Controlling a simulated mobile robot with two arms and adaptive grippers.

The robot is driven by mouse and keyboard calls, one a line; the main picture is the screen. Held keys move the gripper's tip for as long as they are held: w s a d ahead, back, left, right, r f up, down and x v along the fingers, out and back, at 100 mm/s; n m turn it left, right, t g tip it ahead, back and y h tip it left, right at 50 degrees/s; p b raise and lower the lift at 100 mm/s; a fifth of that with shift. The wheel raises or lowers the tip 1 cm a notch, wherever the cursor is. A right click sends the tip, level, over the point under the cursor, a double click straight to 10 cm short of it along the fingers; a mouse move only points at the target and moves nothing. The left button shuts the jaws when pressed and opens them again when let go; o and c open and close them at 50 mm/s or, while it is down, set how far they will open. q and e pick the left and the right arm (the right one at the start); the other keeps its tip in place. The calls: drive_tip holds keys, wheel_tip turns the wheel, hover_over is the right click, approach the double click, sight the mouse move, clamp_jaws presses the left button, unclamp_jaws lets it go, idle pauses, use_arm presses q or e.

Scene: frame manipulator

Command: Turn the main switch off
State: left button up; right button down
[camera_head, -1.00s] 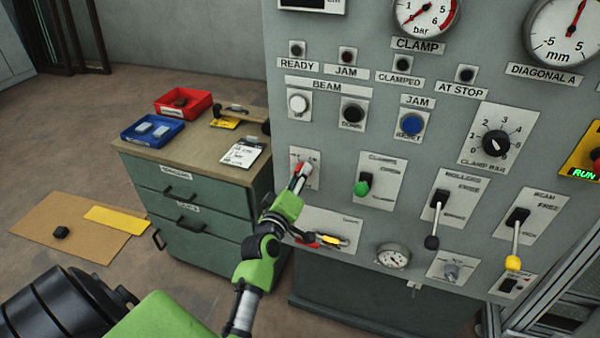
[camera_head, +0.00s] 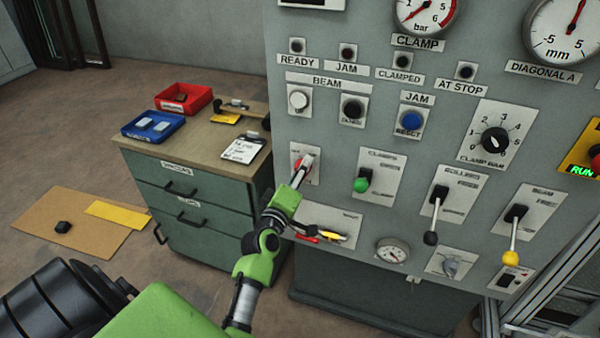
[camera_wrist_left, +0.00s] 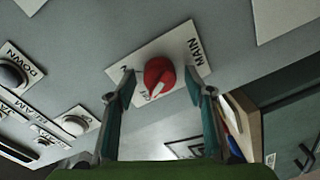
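The main switch is a red rotary knob (camera_wrist_left: 158,73) on a white plate (camera_wrist_left: 196,45) labelled MAIN. In the left wrist view it sits between the two fingertips of my left gripper (camera_wrist_left: 159,80). The fingers stand apart, one on each side of the knob, with visible gaps. In the head view my left gripper (camera_head: 302,172) is at the panel, in front of the switch plate (camera_head: 315,174), and hides most of the knob. My right gripper is not in view.
The grey panel (camera_head: 345,235) carries buttons, gauges and levers. A green-handled lever (camera_head: 361,185) is right of the switch; a tool holder plate (camera_head: 345,222) is below. A green drawer cabinet (camera_head: 200,215) with red (camera_head: 183,99) and blue (camera_head: 152,126) bins stands left.

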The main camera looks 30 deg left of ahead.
use_arm(q)
drive_tip(key=v, duration=1.2)
idle(0.6)
